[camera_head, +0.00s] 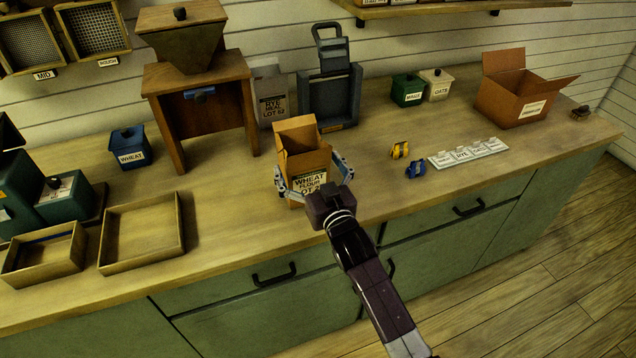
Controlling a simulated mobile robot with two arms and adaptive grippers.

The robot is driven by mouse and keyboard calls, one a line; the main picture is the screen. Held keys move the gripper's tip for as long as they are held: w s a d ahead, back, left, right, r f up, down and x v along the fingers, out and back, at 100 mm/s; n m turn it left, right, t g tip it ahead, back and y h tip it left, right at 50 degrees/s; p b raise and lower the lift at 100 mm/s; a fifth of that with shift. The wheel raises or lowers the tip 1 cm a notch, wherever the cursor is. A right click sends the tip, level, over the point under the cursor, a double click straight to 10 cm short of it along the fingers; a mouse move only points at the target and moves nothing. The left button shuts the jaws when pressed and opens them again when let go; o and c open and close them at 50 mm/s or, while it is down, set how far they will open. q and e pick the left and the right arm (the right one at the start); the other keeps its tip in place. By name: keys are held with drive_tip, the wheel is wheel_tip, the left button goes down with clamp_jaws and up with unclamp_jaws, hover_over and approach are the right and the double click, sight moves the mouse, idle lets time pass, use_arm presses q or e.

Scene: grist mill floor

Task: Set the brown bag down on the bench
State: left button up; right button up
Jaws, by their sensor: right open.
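The brown bag (302,165), open at the top and labelled wheat, stands upright on the wooden bench (232,222) near its front edge. My right gripper (314,178) reaches in from the lower right. Its fingers are spread to either side of the bag, open around its lower half. My wrist hides the bag's lower right corner and part of its label. I cannot tell whether the fingers touch the bag's sides. My left gripper is not in view.
A grey rye meal bag (272,97) and a dark framed device (331,96) stand behind. A wooden hopper stand (197,85) is to the left, with shallow trays (142,232). Yellow and blue clips (415,169) and a label strip (468,153) lie right. A cardboard box (520,90) sits farther right.

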drive_tip(key=v, duration=0.9)
drive_tip(key=shift+b, duration=0.4)
drive_tip(key=shift+r, duration=0.1)
drive_tip(key=s+d+f+g+h, duration=0.1)
drive_tip(key=s+d+f+g, duration=0.35)
drive_tip(key=f, duration=0.95)
drive_tip(key=s+d+f+g+h, duration=0.15)
drive_tip(key=s+f, duration=0.55)
drive_tip(key=f, duration=0.7)
drive_tip(key=s+d+f+g+h, duration=0.1)
drive_tip(key=s+d+f+g, duration=0.4)
drive_tip(key=f, duration=0.9)
drive_tip(key=s+d+f+g, duration=0.1)
drive_tip(key=s+d+f, duration=0.2)
drive_tip(key=s+f, duration=0.3)
drive_tip(key=s+d+f+g+h, duration=0.1)
drive_tip(key=s+f, duration=0.5)
drive_tip(key=s, duration=1.1)
drive_tip(key=s+d+f+m+g+h, duration=0.1)
drive_tip(key=s+d+f+g, duration=0.2)
drive_tip(key=s, duration=0.9)
wheel_tip(320, 180, down, 4)
drive_tip(key=shift+s+d+f, duration=0.1)
drive_tip(key=shift+s+d, duration=0.05)
drive_tip(key=shift+d, duration=0.8)
